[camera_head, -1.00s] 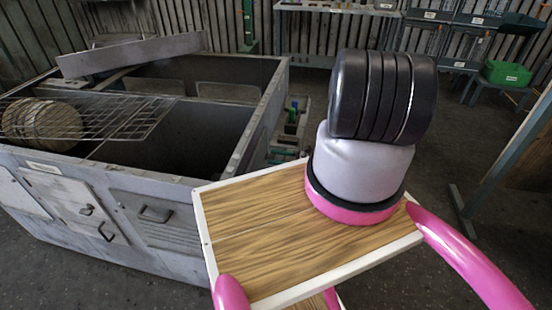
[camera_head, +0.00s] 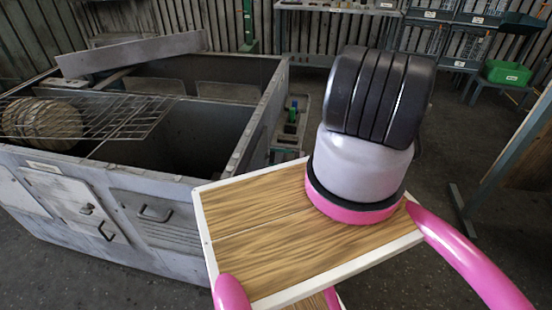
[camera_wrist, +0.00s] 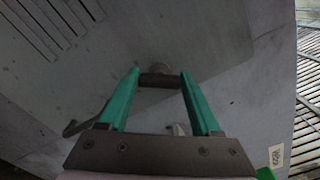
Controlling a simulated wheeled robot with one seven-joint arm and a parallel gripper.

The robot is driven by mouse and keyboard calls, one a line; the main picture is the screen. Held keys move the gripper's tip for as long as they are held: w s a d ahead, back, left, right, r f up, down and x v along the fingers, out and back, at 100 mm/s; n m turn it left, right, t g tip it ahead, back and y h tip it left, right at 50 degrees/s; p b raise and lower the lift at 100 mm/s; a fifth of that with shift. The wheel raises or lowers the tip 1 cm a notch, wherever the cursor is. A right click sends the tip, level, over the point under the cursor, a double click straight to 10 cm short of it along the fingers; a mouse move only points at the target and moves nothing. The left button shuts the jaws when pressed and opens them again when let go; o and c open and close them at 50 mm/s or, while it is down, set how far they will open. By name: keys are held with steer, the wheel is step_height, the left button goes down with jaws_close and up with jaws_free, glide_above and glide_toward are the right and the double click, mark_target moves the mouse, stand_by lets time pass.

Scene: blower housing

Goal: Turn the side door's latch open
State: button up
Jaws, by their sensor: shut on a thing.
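In the wrist view my gripper (camera_wrist: 160,78) has two green fingers, one on each side of a short dark latch (camera_wrist: 160,82). It is shut on this latch, which lies crosswise between the fingertips. A round brownish knob shows just beyond it. The latch stands out from a grey metal panel (camera_wrist: 215,50), which fills most of the wrist view. My gripper does not show in the head view, so I cannot match this latch to a spot there.
The grey housing (camera_head: 265,105) stands at left in the head view, open on top, with a wire rack (camera_head: 130,115) across it. Its front has a dark handle (camera_head: 155,214). A hooked dark handle (camera_wrist: 78,127) is left of my fingers in the wrist view.

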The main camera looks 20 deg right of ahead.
steer(key=shift+f+n, duration=0.15)
steer(key=shift+n, duration=3.45)
steer(key=o, duration=1.4)
steer(key=v, duration=1)
steer(key=shift+s+d, duration=0.3)
